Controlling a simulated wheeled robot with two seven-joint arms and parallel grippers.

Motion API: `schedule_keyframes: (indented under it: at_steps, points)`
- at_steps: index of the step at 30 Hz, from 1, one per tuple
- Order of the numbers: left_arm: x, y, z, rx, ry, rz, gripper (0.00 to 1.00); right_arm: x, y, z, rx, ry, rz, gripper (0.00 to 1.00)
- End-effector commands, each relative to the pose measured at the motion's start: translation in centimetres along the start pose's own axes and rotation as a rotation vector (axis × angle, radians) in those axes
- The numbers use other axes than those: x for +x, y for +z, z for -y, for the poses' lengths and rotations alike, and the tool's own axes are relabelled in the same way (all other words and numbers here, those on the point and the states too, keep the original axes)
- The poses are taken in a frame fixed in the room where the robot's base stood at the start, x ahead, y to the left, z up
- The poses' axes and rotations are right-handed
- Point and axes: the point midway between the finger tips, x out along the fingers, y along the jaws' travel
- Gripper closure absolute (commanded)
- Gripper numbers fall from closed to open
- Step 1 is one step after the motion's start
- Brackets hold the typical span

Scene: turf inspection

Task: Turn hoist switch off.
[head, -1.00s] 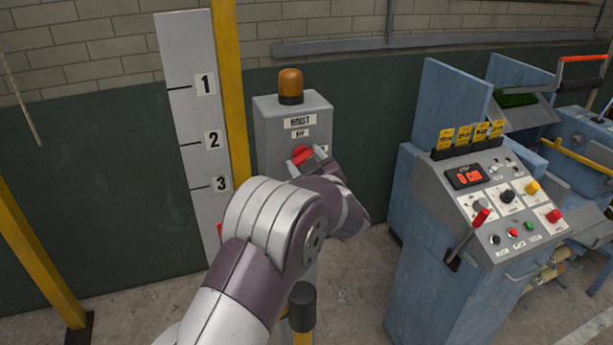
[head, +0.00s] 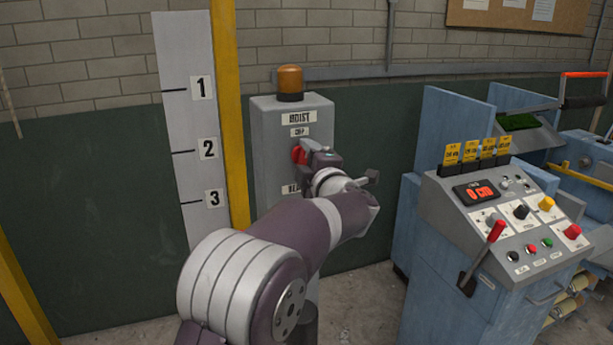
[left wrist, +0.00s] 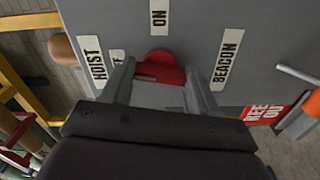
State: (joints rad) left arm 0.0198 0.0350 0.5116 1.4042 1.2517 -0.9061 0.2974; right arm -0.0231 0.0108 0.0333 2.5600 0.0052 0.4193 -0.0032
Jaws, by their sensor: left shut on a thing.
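The grey hoist box (head: 268,150) stands against the wall, with an amber beacon (head: 290,83) on top and HOIST and OFF labels on its front. Its red rotary switch (head: 298,155) sits below the OFF label, partly hidden by my left gripper (head: 308,154). In the left wrist view the red switch (left wrist: 160,72) lies between the two fingers of my left gripper (left wrist: 160,86), which is shut on it. An ON label (left wrist: 158,14) shows beside the switch, and the OFF label (left wrist: 118,62) is partly covered by a finger. My right gripper is not in view.
A blue control console (head: 510,215) with levers and buttons stands to the right, its display reading 0 cm. A numbered white board (head: 190,120) and a yellow post (head: 230,120) stand left of the box. Floor shows between box and console.

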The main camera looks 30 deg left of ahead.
Motion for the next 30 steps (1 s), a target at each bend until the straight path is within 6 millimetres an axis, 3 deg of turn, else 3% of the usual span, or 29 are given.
schedule_keyframes:
  at_steps: [1, 9, 29, 30]
  points:
    - [0.0, 0.1, 0.5, -0.028, 0.000, 0.000, 0.71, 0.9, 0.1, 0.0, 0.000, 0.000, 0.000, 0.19]
    - [0.0, 0.1, 0.3, -0.156, -0.001, 0.000, 0.71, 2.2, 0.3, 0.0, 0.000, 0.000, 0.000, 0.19]
    - [0.0, 0.0, 0.1, -0.210, -0.003, 0.000, 0.71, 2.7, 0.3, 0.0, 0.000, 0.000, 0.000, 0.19]
    - [0.0, 0.0, 0.1, -0.210, -0.003, 0.000, 0.34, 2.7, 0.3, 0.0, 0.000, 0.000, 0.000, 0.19]
